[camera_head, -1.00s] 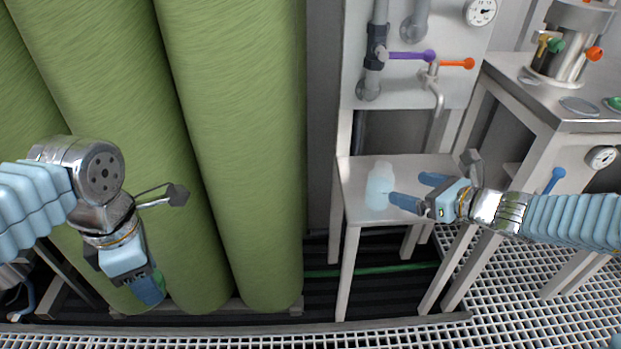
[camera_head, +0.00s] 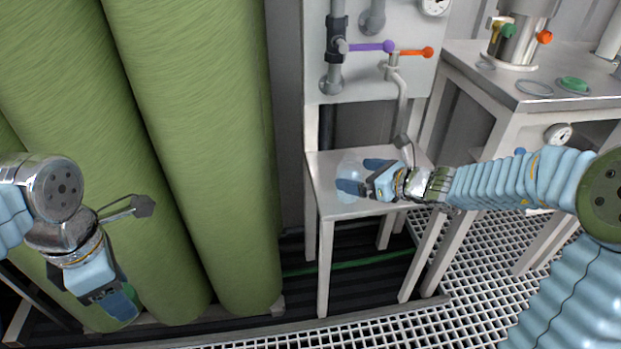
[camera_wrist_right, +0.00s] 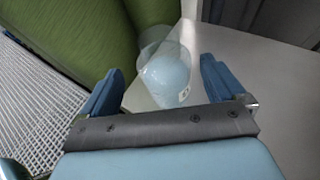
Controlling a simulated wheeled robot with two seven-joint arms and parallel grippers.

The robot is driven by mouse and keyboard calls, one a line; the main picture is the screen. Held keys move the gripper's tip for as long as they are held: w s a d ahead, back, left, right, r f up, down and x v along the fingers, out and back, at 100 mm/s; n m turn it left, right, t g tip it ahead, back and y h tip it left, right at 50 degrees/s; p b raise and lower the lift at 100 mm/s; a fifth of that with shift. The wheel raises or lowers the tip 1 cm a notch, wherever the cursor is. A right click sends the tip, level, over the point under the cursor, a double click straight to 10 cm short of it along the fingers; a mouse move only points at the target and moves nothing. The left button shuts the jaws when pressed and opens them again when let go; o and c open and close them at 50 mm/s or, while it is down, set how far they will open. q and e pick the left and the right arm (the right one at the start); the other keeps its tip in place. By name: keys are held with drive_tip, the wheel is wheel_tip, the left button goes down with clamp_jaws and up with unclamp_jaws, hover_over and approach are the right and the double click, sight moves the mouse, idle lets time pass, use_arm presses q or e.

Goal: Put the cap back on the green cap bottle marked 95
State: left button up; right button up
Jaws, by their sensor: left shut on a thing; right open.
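The bottle (camera_head: 348,168) is pale, translucent and upright on the small white table, with no cap on it. My right gripper (camera_head: 361,176) is open, its blue fingers reaching to either side of the bottle. In the right wrist view the bottle (camera_wrist_right: 166,78) lies ahead between the two spread fingers, with a small label whose number I cannot read. My left gripper (camera_head: 128,303) hangs low at the left, in front of the green cylinders and far from the bottle. It is shut on a green cap (camera_head: 130,291), mostly hidden by the fingers.
The small table (camera_head: 330,200) stands below a wall panel with a purple valve handle (camera_head: 372,47) and an orange one (camera_head: 412,52). A counter (camera_head: 480,75) at the right holds a steel vessel (camera_head: 520,40), a ring and a green lid (camera_head: 574,84). Tall green cylinders (camera_head: 200,130) fill the left.

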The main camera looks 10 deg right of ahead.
sight(345, 170)
use_arm(q)
drive_tip(key=shift+r, duration=0.15)
use_arm(e)
drive_tip(key=shift+x, duration=2.55)
drive_tip(key=shift+w+d+r, duration=0.15)
drive_tip(key=shift+w, duration=0.05)
drive_tip(key=shift+c, duration=0.3)
drive_tip(key=c, duration=1.2)
drive_tip(key=shift+o, duration=0.2)
